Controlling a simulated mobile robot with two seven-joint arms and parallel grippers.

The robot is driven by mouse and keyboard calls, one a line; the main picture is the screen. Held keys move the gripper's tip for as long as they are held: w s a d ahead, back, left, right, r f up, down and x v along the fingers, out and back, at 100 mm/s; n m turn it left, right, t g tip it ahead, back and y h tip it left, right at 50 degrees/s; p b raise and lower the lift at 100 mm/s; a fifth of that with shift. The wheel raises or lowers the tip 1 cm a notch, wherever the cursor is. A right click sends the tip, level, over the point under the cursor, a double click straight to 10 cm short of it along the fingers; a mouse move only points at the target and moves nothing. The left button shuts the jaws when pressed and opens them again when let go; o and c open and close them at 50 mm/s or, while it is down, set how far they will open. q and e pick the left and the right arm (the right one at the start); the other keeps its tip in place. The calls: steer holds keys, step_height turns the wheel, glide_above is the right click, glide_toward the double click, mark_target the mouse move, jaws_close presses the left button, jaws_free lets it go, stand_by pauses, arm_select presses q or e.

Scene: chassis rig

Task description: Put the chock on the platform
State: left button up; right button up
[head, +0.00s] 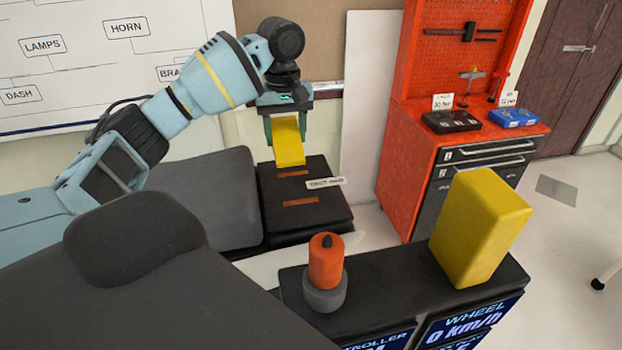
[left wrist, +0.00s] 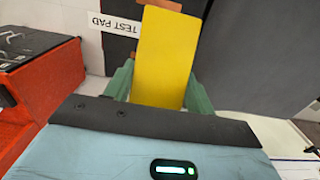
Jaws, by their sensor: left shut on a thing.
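A yellow chock (head: 289,140) is held between the green fingers of my left gripper (head: 287,127), which is shut on it and points down. It hangs over the back part of the black platform (head: 324,215), which has orange strips and a "TEST PAD" label. I cannot tell whether the chock's lower end touches the platform. In the left wrist view, the chock (left wrist: 164,60) sits between the fingers (left wrist: 160,90), with the platform (left wrist: 116,54) beyond it. A second, larger yellow block (head: 478,228) stands on the black console at the right. My right gripper is not in view.
An orange knob (head: 325,262) on a grey base stands on the console (head: 385,285) in front of the platform. A dark grey padded surface (head: 205,190) lies left of the platform. A red tool cabinet (head: 402,178) stands behind right.

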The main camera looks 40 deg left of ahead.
arm_select(q)
steer(key=shift+s+f, duration=0.1)
steer(key=shift+s, duration=0.15)
steer(key=shift+f, duration=4.75)
steer(key=o, duration=1.2)
steer(key=shift+f, duration=0.2)
steer(key=shift+r, duration=0.15)
steer(key=shift+o, duration=0.5)
step_height(320, 180, up, 12)
steer(key=shift+r, duration=0.1)
